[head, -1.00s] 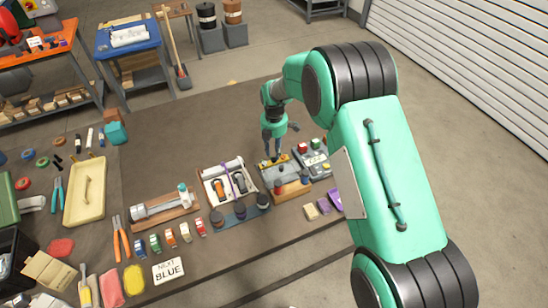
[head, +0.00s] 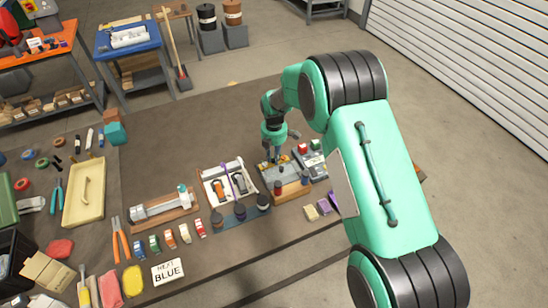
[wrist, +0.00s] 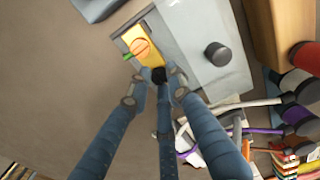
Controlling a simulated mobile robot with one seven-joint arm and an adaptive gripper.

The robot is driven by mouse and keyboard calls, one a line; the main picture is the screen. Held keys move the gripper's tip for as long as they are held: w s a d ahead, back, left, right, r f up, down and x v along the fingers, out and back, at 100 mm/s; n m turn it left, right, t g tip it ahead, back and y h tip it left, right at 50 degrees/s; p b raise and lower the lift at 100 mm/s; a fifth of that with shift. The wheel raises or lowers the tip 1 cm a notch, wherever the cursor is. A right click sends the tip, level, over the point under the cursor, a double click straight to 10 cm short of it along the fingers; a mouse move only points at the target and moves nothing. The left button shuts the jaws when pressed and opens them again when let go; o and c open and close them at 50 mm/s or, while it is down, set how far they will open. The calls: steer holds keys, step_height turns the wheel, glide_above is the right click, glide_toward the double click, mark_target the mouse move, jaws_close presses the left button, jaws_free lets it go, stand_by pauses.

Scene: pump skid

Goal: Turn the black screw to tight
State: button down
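A small black round part, apparently the black screw (wrist: 158,75), sits at the end of a yellow block (wrist: 136,36) with an orange disc and a green bit on it. The block lies along the edge of a grey box (wrist: 195,35). My gripper (wrist: 157,80) points down with its fingertips around the black part; whether they press on it I cannot tell. In the head view my gripper (head: 275,160) is low at the yellow block, whose details are too small there. A larger black knob (wrist: 217,53) stands on the grey box, clear of my fingers.
A box with red and green buttons (head: 313,165) stands just right of the grey box. To the left is a white tray of tools (head: 207,201) with dark round parts before it. A "NEXT BLUE" card (head: 168,270) lies in front. The table's back area is clear.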

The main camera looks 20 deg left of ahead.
steer(key=shift+m, duration=0.4)
steer(key=m, duration=0.3)
steer(key=shift+m+p, duration=0.3)
steer(key=shift+p, duration=0.05)
steer(key=m, duration=0.4)
steer(key=shift+m, duration=0.3)
steer(key=m, duration=0.4)
steer(key=shift+p, duration=0.35)
steer(key=m, duration=0.3)
steer(key=shift+m, duration=0.4)
steer(key=c, duration=1.9)
jaws_free()
steer(key=shift+o, duration=0.2)
